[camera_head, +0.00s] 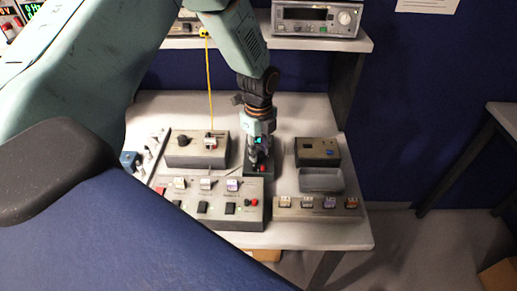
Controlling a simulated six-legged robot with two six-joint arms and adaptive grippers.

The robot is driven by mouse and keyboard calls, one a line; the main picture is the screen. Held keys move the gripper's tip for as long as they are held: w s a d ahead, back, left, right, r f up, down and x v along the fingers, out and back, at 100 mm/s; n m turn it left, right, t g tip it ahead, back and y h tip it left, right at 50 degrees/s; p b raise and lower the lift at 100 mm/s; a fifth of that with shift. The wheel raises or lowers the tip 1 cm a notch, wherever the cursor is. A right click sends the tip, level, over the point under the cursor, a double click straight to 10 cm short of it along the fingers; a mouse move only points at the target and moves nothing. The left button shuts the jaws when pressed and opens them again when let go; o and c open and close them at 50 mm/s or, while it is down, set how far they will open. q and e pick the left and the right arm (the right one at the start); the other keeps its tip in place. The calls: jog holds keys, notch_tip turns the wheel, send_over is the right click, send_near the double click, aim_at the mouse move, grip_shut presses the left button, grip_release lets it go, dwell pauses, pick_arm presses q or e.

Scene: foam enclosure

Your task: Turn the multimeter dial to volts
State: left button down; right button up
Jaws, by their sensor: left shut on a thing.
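A small dark grey unit, which looks like the multimeter (251,173), stands on the bench near its middle, with a red spot on its front part. My left gripper (259,157) comes down from above, right over this unit. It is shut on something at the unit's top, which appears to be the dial. The fingers hide the dial, so its pointer and markings cannot be read. My right gripper is out of view.
A grey switch panel (222,216) lies in front, and a box with a black knob (183,152) stands left. A small tray (322,179), a dark box (317,147) and a panel with several small blocks (318,213) are to the right. A shelf (310,43) hangs behind, carrying an instrument (316,18).

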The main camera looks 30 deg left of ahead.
aim_at(259, 153)
pick_arm(q)
jog(key=c, duration=1.1)
grip_release()
jog(key=shift+f, duration=0.1)
jog(key=shift+o, duration=0.2)
notch_tip(259, 153, up, 12)
